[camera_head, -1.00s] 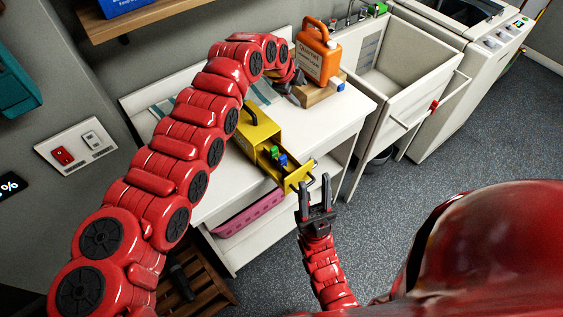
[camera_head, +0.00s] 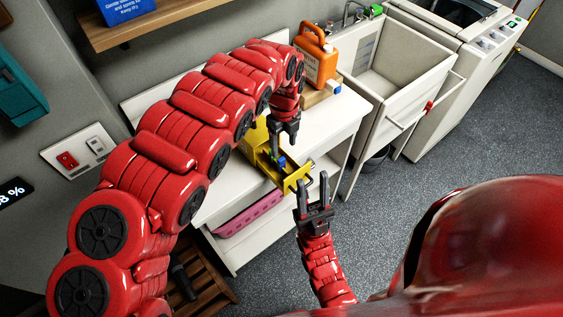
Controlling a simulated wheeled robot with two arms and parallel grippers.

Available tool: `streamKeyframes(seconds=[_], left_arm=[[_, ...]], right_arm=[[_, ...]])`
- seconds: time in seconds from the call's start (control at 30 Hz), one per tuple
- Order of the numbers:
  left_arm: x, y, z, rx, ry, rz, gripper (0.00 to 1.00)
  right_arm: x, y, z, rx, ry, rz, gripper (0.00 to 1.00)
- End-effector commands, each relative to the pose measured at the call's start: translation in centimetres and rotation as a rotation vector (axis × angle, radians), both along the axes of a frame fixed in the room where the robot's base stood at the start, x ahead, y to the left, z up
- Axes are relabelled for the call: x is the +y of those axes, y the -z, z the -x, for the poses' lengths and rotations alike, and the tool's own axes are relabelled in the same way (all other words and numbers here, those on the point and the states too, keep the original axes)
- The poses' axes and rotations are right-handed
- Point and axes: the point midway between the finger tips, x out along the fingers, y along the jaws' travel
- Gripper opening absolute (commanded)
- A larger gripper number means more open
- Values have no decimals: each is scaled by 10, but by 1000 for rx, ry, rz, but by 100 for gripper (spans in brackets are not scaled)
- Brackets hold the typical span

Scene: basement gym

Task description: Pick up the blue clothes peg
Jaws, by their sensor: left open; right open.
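The blue clothes peg (camera_head: 281,161) is in the pulled-out drawer of a yellow box (camera_head: 255,137) on the white table. Something small and green beside it is mostly hidden. My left gripper (camera_head: 283,140) is open, pointing down just above and behind the peg, over the drawer's back part. It and my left arm hide much of the box. I cannot tell whether its fingers touch anything. My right gripper (camera_head: 312,188) is open and empty, in front of the drawer's yellow front (camera_head: 297,177) and its handle.
An orange jug (camera_head: 314,58) stands on a wooden block at the table's back right. A pink basket (camera_head: 250,214) sits under the white table (camera_head: 325,124). A sink (camera_head: 391,75) and a white machine (camera_head: 445,60) are to the right.

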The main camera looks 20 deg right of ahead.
Motion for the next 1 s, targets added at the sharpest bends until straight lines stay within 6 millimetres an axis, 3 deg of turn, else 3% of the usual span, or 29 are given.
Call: streamKeyframes(seconds=[0.03,0.2,0.37,0.63,0.83,1.0], left_arm=[[-1,11,3,4,2,0,66],[0,28,1,3,1,0,66],[0,34,0,1,0,1,66],[5,62,-2,2,0,1,66],[4,81,-2,2,1,1,66],[5,84,-3,-1,0,1,66]], right_arm=[[0,0,0,0,0,0,42],[0,-10,0,0,0,0,42],[0,-14,0,0,0,0,42],[0,-39,0,0,0,0,42],[0,-43,0,0,0,0,42],[0,-43,0,0,0,0,42]])
